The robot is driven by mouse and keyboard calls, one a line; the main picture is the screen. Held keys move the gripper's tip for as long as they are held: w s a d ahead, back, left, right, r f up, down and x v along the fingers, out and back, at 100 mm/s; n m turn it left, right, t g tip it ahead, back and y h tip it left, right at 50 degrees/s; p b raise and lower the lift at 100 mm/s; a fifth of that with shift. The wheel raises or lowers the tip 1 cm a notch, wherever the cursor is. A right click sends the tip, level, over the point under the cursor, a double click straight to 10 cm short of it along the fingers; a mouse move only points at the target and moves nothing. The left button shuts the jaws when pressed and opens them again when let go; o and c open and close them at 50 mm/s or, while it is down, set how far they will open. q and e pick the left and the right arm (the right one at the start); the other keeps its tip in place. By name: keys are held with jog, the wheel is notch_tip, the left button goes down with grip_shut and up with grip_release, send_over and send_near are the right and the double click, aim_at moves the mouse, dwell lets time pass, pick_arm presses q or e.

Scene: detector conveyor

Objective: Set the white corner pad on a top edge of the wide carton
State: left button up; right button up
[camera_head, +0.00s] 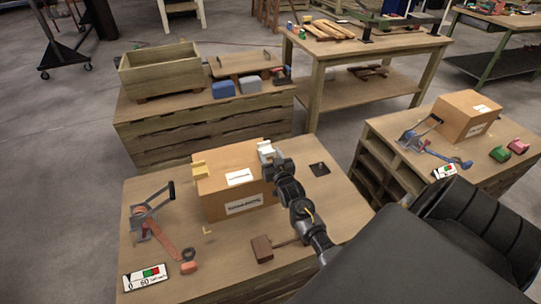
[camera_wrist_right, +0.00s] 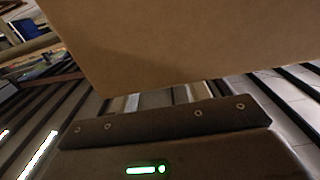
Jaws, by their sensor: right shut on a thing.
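The wide carton (camera_head: 222,197) is brown, with white labels, and stands on the front table. A yellow corner pad (camera_head: 200,171) sits on its left top edge. The white corner pad (camera_head: 265,148) is at the carton's right top edge, in the jaws of my right gripper (camera_head: 268,156). I cannot tell whether the pad touches the edge. In the right wrist view a brown carton face (camera_wrist_right: 190,40) fills the top, above my dark gripper body; the pad is not clear there. My left gripper is not in view.
On the front table (camera_head: 330,205) are a strap tool (camera_head: 150,220) at left, a mallet (camera_head: 263,248) in front and a black square plate (camera_head: 319,169) at right. Another carton (camera_head: 466,116) stands on the right table. A wooden crate (camera_head: 160,70) stands behind.

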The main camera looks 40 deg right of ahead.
jog(key=shift+f, duration=0.25)
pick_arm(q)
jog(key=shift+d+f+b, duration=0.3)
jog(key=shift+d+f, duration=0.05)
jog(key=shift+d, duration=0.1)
pick_arm(e)
jog(key=shift+f, duration=0.25)
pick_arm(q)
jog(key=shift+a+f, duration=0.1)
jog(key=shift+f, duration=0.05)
pick_arm(e)
jog(key=shift+f, duration=0.2)
jog(key=shift+f+b, duration=0.3)
jog(key=shift+b, duration=0.1)
jog(key=o, duration=1.1)
jog(key=shift+f, duration=0.1)
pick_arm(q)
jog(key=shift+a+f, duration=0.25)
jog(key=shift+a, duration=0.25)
pick_arm(e)
jog(key=shift+s, duration=0.1)
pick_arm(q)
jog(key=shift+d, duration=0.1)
pick_arm(e)
jog(key=shift+f, duration=0.1)
